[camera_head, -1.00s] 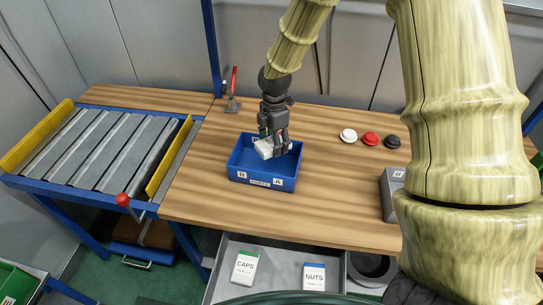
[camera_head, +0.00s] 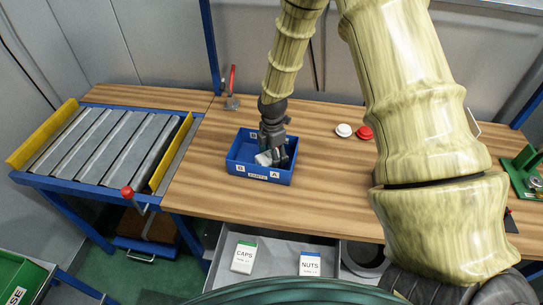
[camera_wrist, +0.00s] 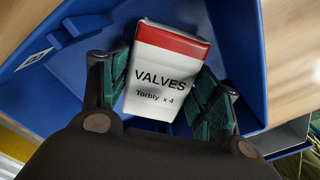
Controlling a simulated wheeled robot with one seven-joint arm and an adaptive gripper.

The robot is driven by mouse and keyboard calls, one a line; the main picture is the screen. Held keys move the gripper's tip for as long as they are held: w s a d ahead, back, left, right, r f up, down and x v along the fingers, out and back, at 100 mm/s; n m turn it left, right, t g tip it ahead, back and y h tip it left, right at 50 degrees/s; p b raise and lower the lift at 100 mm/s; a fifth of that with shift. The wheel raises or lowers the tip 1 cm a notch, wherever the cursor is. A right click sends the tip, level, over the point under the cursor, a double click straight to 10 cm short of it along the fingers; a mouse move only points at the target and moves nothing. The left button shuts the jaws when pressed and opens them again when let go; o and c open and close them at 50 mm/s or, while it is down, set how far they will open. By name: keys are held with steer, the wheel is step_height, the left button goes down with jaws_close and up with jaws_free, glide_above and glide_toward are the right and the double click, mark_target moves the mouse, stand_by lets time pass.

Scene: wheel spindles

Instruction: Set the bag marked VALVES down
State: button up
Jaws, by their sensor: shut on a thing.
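The bag marked VALVES (camera_wrist: 160,75) is white with a red band at its top and the words "Torbly x 4". In the wrist view it sits between the green-padded fingers of my gripper (camera_wrist: 162,95), which is shut on it. In the head view my gripper (camera_head: 271,152) reaches down into the blue PARTS bin (camera_head: 258,177), and part of the white bag (camera_head: 263,159) shows inside the walls. The bin's front carries labels B and A. I cannot tell whether the bag touches the bin floor.
The wooden bench (camera_head: 330,205) is clear around the bin. White (camera_head: 343,130) and red (camera_head: 364,132) round caps lie to the right. A roller conveyor (camera_head: 105,148) stands at left. An open drawer below holds the CAPS bag (camera_head: 244,256) and NUTS bag (camera_head: 310,263).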

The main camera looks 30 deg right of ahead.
steer(key=shift+f, duration=0.35)
steer(key=shift+w+f, duration=0.35)
steer(key=shift+f, duration=0.05)
steer(key=shift+s+r, duration=0.1)
steer(key=shift+s, duration=0.1)
steer(key=o, duration=1.1)
steer(key=shift+w, duration=0.1)
steer(key=shift+r, duration=0.1)
step_height(320, 180, up, 12)
steer(key=b, duration=0.3)
